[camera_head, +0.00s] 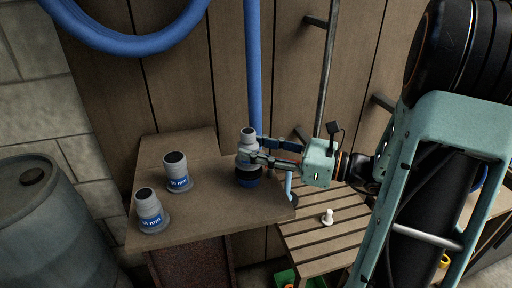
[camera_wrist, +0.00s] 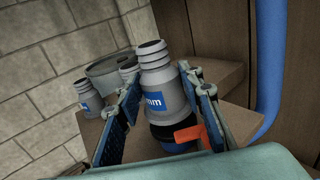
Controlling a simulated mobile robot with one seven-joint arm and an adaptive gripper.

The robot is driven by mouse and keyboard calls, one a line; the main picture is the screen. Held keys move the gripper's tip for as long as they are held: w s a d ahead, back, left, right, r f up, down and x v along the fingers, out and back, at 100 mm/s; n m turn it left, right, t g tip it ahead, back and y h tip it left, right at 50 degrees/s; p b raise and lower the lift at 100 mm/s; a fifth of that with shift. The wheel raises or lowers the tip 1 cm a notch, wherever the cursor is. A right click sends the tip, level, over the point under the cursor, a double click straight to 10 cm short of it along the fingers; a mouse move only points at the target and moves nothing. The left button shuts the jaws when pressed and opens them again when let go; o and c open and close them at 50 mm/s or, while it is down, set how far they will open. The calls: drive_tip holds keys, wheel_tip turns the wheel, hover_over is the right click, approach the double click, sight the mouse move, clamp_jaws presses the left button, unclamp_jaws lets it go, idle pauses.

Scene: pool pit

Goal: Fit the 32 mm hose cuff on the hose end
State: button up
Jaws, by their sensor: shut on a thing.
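My gripper (camera_head: 270,154) is shut on a grey ribbed hose cuff (camera_head: 248,141), upright at the right end of the brown shelf. In the wrist view the cuff (camera_wrist: 160,88) stands between the two fingers, and its blue label shows only "mm"; the size number is hidden. A black and blue round part (camera_head: 248,178) shows directly under the cuff; I cannot tell whether they are joined. Two other grey cuffs with blue labels, a rear one (camera_head: 175,165) and a front one (camera_head: 147,204), stand upright on the shelf. A blue hose (camera_head: 253,70) hangs behind the held cuff; its end is not clear.
The brown shelf (camera_head: 215,205) has bare room between the cuffs. A slatted bench (camera_head: 320,238) with a small white piece (camera_head: 327,217) lies to the right. A grey-green barrel (camera_head: 45,225) stands at left. An orange part (camera_wrist: 188,134) shows below the cuff. Metal rail (camera_head: 328,65) behind.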

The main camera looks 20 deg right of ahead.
drive_tip(key=shift+f, duration=0.55)
drive_tip(key=shift+f, duration=0.3)
idle(0.5)
drive_tip(key=o, duration=1.8)
drive_tip(key=shift+p+v, duration=0.55)
drive_tip(key=shift+v, duration=4.95)
